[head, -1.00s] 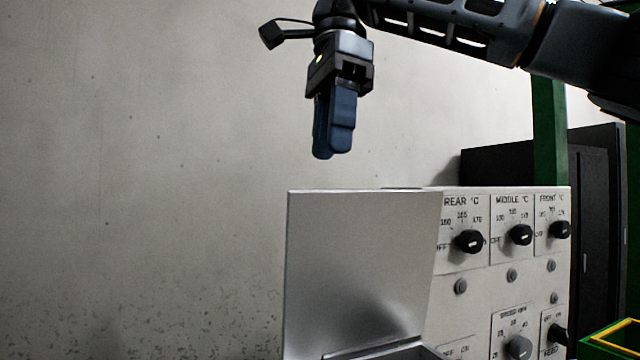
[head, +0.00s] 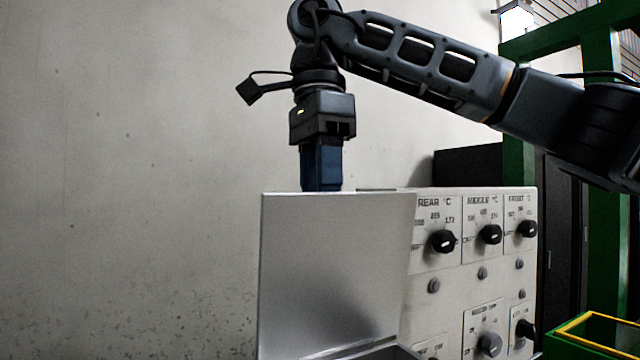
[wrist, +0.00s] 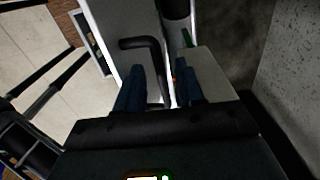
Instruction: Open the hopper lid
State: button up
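The hopper lid (head: 335,265) is a flat silver-grey panel standing upright in the head view, with a bent edge along its bottom. My gripper (head: 321,180) points straight down at the lid's top edge, and its blue fingertips are hidden behind the panel. In the wrist view my gripper (wrist: 160,68) has its two blue fingers apart. A black bent bar (wrist: 150,48) shows between and beyond them, in front of a pale surface. I cannot tell whether the fingers touch anything.
A white control panel (head: 450,290) with black knobs and labels stands right of the lid. A green frame (head: 610,120) and dark cabinet (head: 565,240) stand farther right. A yellow-edged green bin (head: 600,330) is at the lower right. The wall side on the left is clear.

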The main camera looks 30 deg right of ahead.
grip_shut()
dwell(0.3)
dwell(0.4)
